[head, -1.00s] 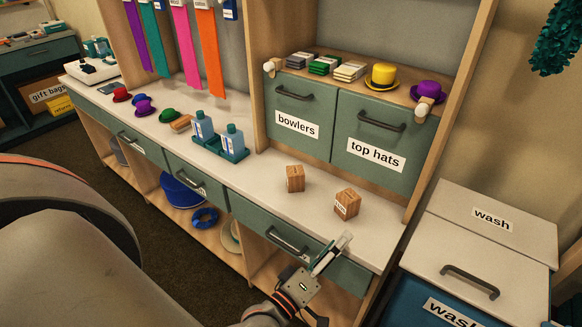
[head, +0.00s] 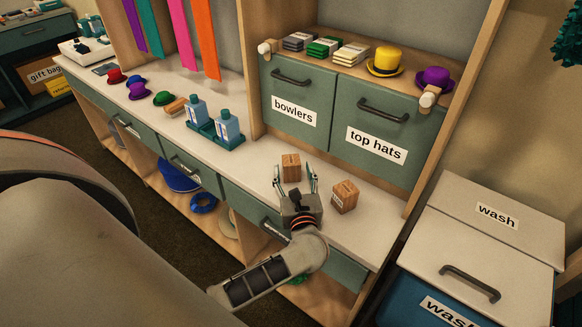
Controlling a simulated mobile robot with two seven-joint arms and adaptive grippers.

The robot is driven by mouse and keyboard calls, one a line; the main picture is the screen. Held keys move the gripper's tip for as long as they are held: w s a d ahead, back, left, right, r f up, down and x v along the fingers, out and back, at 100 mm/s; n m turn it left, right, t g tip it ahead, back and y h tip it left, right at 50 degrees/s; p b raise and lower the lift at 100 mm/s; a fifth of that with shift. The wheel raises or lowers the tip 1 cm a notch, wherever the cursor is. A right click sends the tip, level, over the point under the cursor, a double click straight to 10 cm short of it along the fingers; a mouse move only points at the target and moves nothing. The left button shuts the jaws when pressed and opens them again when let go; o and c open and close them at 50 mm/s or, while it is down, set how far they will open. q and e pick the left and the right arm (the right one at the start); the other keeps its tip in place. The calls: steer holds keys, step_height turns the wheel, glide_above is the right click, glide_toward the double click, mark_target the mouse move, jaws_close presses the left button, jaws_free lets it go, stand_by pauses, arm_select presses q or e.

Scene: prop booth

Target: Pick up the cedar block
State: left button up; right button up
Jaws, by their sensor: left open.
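Two small brown wooden blocks stand on the white counter (head: 262,163). One block (head: 291,165) is farther back, and the other block (head: 345,199), with a pale label on its front, is nearer and to the right. The lettering is too small to read, so I cannot tell which is the cedar block. My left gripper (head: 295,174) is open at the front of the back block, its two fingers spread to the block's left and right in the picture. I cannot tell whether they touch it. The near block is just right of the fingers. My right gripper is not in view.
A green tray (head: 228,145) with two blue bottles stands left of the blocks. Drawers labelled bowlers (head: 293,104) and top hats (head: 381,138) rise behind. Small hats lie farther left. A wash bin (head: 480,262) stands right of the counter.

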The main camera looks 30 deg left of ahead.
arm_select(q)
steer(key=p+x, duration=0.1)
steer(key=x, duration=0.3)
steer(key=shift+w+a+r, duration=0.15)
steer(key=shift+w+a, duration=0.05)
steer(key=c, duration=1.2)
steer(key=shift+c, duration=0.8)
steer(key=shift+r, duration=0.2)
